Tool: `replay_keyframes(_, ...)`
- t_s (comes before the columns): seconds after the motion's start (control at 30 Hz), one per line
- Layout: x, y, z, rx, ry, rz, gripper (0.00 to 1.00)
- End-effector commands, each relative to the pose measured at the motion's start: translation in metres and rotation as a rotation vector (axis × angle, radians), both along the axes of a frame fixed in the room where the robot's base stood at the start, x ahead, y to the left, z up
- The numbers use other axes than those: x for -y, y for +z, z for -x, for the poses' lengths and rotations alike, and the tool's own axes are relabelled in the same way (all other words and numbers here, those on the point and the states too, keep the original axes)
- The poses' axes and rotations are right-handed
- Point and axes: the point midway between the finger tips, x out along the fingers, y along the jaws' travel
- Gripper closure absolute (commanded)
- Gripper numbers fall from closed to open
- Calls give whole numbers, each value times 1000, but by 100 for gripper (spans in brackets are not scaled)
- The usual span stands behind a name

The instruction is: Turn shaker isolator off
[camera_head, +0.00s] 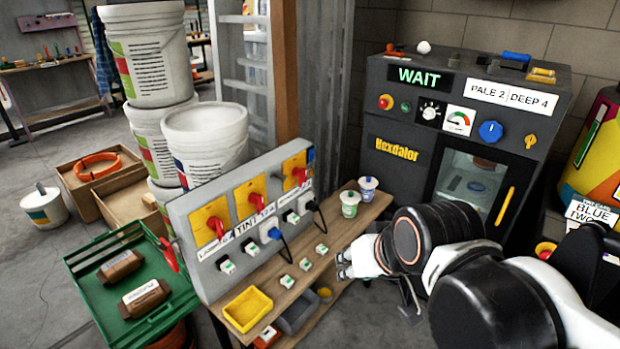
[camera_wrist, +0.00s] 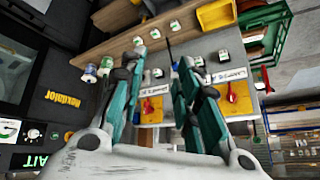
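A grey panel (camera_head: 185,222) stands on a wooden bench. It carries three yellow isolators with red handles: left (camera_head: 211,222), middle (camera_head: 251,198) and right (camera_head: 296,169). The middle label seems to start "TINT"; I cannot read which isolator is the shaker's. The panel appears inverted in the wrist view, with yellow plates (camera_wrist: 152,104) and (camera_wrist: 236,98) beyond my fingers. My gripper (camera_head: 345,264) is in front of the bench's right part, apart from the panel. In the wrist view its teal fingers (camera_wrist: 162,62) are spread with nothing held; the right finger covers part of the panel.
Plugs with cables sit below the isolators. Two small cups (camera_head: 350,204) stand at the bench's right end. A yellow tray (camera_head: 248,309) lies at its front left. A dark machine (camera_head: 400,180) showing "WAIT" stands right. Stacked buckets (camera_head: 205,140) and a green crate (camera_head: 105,245) stand left.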

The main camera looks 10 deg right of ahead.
Motion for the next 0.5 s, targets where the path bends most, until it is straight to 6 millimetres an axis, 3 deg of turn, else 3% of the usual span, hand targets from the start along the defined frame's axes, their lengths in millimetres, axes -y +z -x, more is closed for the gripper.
replay_keyframes(0.27, -13, 5, -30, -28, -117, -176, 70)
replay_keyframes(0.5, -31, 6, -81, -86, -296, -457, 70)
